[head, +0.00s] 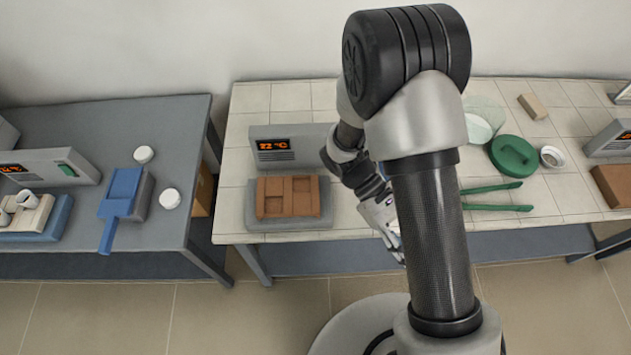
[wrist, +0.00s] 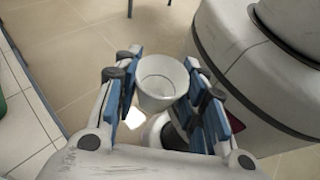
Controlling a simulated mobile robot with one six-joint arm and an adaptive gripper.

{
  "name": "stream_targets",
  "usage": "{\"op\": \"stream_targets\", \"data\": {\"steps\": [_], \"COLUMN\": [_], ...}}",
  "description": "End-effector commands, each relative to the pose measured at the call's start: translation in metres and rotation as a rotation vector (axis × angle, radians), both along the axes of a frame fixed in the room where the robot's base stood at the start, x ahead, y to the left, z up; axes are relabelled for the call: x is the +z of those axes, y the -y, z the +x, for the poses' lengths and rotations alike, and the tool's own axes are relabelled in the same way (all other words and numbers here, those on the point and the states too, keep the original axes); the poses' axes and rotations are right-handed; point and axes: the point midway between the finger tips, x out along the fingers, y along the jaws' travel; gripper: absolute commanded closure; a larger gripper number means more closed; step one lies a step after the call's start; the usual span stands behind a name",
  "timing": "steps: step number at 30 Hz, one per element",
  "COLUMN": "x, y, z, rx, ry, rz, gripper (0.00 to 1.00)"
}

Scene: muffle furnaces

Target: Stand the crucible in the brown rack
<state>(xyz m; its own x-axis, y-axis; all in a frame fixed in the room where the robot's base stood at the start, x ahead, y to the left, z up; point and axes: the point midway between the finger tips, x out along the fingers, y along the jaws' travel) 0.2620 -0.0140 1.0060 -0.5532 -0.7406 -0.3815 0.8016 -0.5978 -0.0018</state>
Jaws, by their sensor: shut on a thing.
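The white crucible (wrist: 161,88) is between the blue-padded fingers of my gripper (wrist: 163,72), which is shut on it. In the wrist view its open mouth faces the camera and its inside looks empty. In the head view my gripper (head: 385,218) is near the front edge of the middle table, right of the brown rack, partly behind my arm; I cannot make out the crucible there. The brown rack (head: 288,196) has several recesses, which look empty. It lies on a grey slab in front of a furnace.
The furnace (head: 290,145) behind the rack reads 22 °C. Green tongs (head: 495,207), a green round lid (head: 513,154) and a small dish (head: 552,157) lie to the right. A brown block (head: 612,186) lies far right. A grey table (head: 60,240) stands left across a gap.

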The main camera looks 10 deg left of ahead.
Motion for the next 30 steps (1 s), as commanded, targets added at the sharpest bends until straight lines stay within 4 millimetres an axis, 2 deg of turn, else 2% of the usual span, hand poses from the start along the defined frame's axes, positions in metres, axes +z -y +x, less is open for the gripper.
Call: {"op": "stream_targets", "data": {"steps": [3,6,9,11,14,17,18,21,24,27,30], "x": [0.001,0.004,0.010,0.015,0.026,0.039,0.046,0.061,0.075,0.085,0.092], "y": [-0.045,-0.091,-0.139,-0.169,-0.215,-0.253,-0.266,-0.288,-0.296,-0.295,-0.290], "z": [-0.040,-0.063,-0.070,-0.067,-0.048,-0.015,0.001,0.048,0.095,0.133,0.159], "rx": [-0.321,-0.594,-0.871,-1.040,-1.323,-1.606,-1.720,-1.996,-2.241,-2.433,-2.563], "ry": [0.001,0.002,0.005,0.005,0.006,0.008,0.008,0.009,0.010,0.009,0.008], "rz": [0.000,0.000,0.000,0.000,0.000,-0.002,-0.001,-0.004,-0.003,-0.006,-0.008], "gripper": [0.87,0.87,0.87,0.87,0.87,0.87,0.87,0.87,0.87,0.87,0.87]}}
